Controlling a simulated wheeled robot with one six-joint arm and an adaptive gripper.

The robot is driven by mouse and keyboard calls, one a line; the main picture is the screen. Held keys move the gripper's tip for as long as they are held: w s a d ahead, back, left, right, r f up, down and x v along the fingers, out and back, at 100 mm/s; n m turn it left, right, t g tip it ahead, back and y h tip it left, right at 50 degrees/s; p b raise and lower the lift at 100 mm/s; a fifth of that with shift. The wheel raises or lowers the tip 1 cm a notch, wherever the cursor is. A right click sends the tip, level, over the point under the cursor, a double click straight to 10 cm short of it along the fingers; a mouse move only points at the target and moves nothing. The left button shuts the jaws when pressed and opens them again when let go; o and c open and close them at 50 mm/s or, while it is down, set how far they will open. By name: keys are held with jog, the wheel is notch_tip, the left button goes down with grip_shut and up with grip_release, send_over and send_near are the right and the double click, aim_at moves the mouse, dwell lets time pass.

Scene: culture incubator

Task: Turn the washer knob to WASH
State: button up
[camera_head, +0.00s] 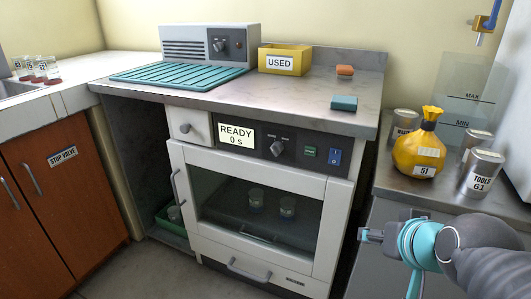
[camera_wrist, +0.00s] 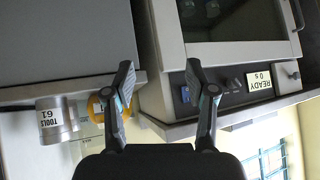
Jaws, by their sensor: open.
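The white front-loading machine, apparently the washer (camera_head: 178,215), stands under the counter in the middle of the head view. Its dark panel (camera_head: 256,146) has a display (camera_head: 237,136) reading "READY 0 s", a grey knob (camera_head: 277,148), a green button (camera_head: 310,152) and a blue switch (camera_head: 334,157). The knob's marks are too small to read. My gripper (camera_head: 371,235) is at the lower right of the head view, apart from the panel. In the wrist view my gripper (camera_wrist: 159,75) is open and empty, and the panel with its display (camera_wrist: 258,80) appears upside down at the right.
The counter above holds a grey unit (camera_head: 200,45) with its own knob, a teal rack (camera_head: 175,76), a yellow "USED" bin (camera_head: 285,59) and two small blocks. On the right bench stand a yellow bag (camera_head: 418,155) and metal tins (camera_head: 480,172). Floor in front is clear.

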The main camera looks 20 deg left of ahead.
jog(key=w+a+r+t+y, duration=0.3)
jog(key=w+a+r, duration=0.2)
jog(key=w+a, duration=0.6)
jog(key=t, duration=0.4)
send_near(273, 152)
notch_tip(273, 152, up, 4)
jog(key=w+d, duration=0.1)
jog(key=d, duration=0.1)
jog(key=s+a+f+m+t+h, duration=0.2)
jog(key=s+a+f+m+h, duration=0.3)
jog(key=a+h, duration=0.35)
jog(key=shift+n, duration=0.5)
jog(key=w+d, duration=0.1)
jog(key=w, duration=0.3)
jog(key=w+d, duration=0.1)
jog(key=w, duration=0.7)
jog(key=shift+w+d+b, duration=0.3)
jog(key=shift+w+d, duration=0.1)
grip_shut()
